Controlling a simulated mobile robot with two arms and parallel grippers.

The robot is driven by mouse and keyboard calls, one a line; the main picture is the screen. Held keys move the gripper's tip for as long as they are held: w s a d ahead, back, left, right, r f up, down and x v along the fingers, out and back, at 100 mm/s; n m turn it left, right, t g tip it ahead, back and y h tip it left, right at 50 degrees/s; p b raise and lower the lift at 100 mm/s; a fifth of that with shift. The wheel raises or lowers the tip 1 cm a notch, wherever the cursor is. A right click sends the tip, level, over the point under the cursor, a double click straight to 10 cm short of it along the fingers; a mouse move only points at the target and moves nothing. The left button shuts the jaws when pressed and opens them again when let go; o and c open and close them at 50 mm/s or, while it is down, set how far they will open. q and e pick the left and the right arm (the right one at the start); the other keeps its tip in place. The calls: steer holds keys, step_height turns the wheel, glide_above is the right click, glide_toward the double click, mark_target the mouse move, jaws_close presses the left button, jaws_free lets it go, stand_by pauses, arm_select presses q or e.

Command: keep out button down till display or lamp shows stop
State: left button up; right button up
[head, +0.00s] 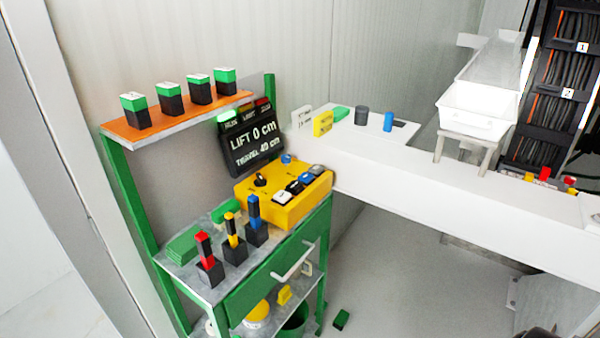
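A yellow control box (290,212) sits on the green cart. It has a black knob (261,180), a white button (282,197), a button with black and blue (295,187), another dark blue one (306,179) and a grey one (317,170). Their labels are too small to read, so I cannot tell which is the out button. Behind the box, a black display (253,144) reads "LIFT 0 cm" and "TRAVEL 40 cm". On its top, the green lamp (228,116) at left glows; the red lamp (262,103) at right looks dim. Neither gripper is in view.
The cart's top (210,287) holds red, yellow and blue handled tools in black holders. An orange shelf (190,118) above carries several green-and-black blocks. A white beam (440,205) runs to the right, with a white tray (480,108) behind it. A green block (341,319) lies on the floor.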

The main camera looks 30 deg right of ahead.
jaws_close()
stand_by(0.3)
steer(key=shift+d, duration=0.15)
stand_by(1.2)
